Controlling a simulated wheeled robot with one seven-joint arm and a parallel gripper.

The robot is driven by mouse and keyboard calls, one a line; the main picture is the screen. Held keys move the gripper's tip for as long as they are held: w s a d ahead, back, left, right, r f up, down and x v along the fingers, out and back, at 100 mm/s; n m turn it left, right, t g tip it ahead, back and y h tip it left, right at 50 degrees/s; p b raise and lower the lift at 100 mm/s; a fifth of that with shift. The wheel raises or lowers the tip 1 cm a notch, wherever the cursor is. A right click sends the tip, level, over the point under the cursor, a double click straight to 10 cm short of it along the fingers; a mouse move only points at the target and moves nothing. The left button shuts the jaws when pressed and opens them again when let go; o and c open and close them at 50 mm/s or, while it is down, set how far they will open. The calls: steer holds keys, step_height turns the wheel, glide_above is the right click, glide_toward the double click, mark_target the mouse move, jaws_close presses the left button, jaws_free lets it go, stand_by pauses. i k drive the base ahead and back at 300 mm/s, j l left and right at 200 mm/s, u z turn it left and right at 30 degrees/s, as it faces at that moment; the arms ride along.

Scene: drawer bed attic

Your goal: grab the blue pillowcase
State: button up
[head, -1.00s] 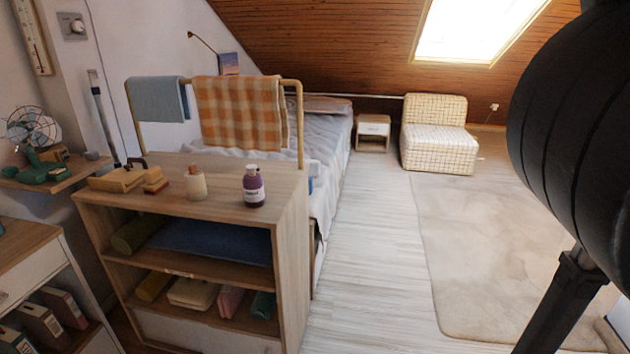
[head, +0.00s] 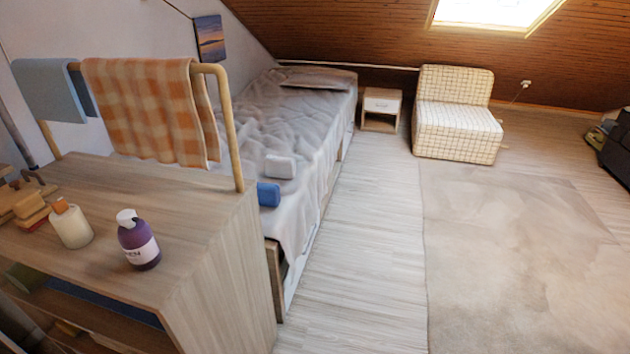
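A small blue folded or rolled cloth (head: 268,194) lies at the near end of the bed (head: 310,130), close to its right edge. It may be the blue pillowcase; I cannot tell for sure. A small pale grey-white bundle (head: 280,167) lies just behind it. A blue-grey cloth (head: 45,88) hangs on the rail at the far left, and a flat dark blue cloth (head: 90,305) lies on the upper shelf of the wooden shelf unit. My gripper is not in view.
The wooden shelf unit (head: 215,235) stands close at the left, with a purple bottle (head: 138,240) and a cream bottle (head: 71,224) on top. An orange checked cloth (head: 150,110) hangs on its rail. The floor (head: 365,250) right of the bed is clear.

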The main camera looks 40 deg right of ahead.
mark_target(269, 195)
steer(key=z, duration=0.5)
steer(key=i+l+z, duration=0.15)
steer(key=i+l, duration=1.6)
steer(key=i, duration=0.15)
